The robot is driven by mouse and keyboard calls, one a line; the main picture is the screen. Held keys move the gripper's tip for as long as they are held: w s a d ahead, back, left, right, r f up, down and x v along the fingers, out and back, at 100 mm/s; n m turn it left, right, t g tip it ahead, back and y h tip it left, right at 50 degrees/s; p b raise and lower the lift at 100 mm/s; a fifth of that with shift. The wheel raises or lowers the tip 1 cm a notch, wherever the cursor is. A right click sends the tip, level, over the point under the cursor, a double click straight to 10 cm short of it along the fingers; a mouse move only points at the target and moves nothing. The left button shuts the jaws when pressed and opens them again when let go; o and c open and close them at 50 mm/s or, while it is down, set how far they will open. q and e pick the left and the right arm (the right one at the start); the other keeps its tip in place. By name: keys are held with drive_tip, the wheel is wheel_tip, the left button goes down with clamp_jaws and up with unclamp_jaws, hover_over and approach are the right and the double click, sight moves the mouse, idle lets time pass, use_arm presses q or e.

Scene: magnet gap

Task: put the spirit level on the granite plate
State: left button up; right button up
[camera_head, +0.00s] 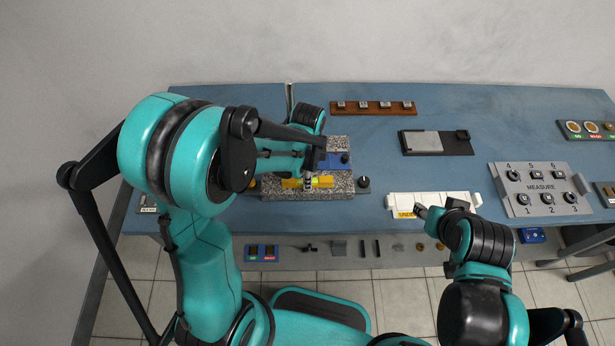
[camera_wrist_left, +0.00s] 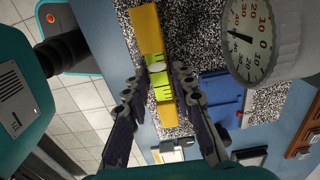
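The yellow spirit level (camera_head: 293,183) with a green middle is over the front part of the speckled granite plate (camera_head: 340,190). In the left wrist view the level (camera_wrist_left: 147,22) runs lengthwise between the fingertips, with the granite (camera_wrist_left: 128,8) around it. My left gripper (camera_head: 308,178) reaches down over the level's middle; in the wrist view its fingertips (camera_wrist_left: 160,75) close in on both long sides. Whether the level rests on the granite or hangs just above it is hard to tell. My right gripper (camera_head: 430,211) is by the white tray; its fingers are too small to read.
A blue block (camera_head: 333,160) and a dial gauge (camera_wrist_left: 250,40) stand close to the level.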

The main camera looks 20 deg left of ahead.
use_arm(q)
drive_tip(key=shift+o, duration=0.6)
drive_tip(key=shift+r, duration=0.1)
drive_tip(key=shift+r, duration=0.2)
wheel_tip(320, 180, up, 11)
drive_tip(key=p, duration=0.4)
drive_tip(key=s+a+r+n+t, duration=0.4)
drive_tip(key=s+r+n+t, duration=0.3)
drive_tip(key=s+n, duration=0.3)
drive_tip(key=n, duration=0.4)
drive_tip(key=shift+s+a+r+n, duration=0.15)
drive_tip(key=shift+a+r+n, duration=0.1)
drive_tip(key=shift+a+n, duration=0.15)
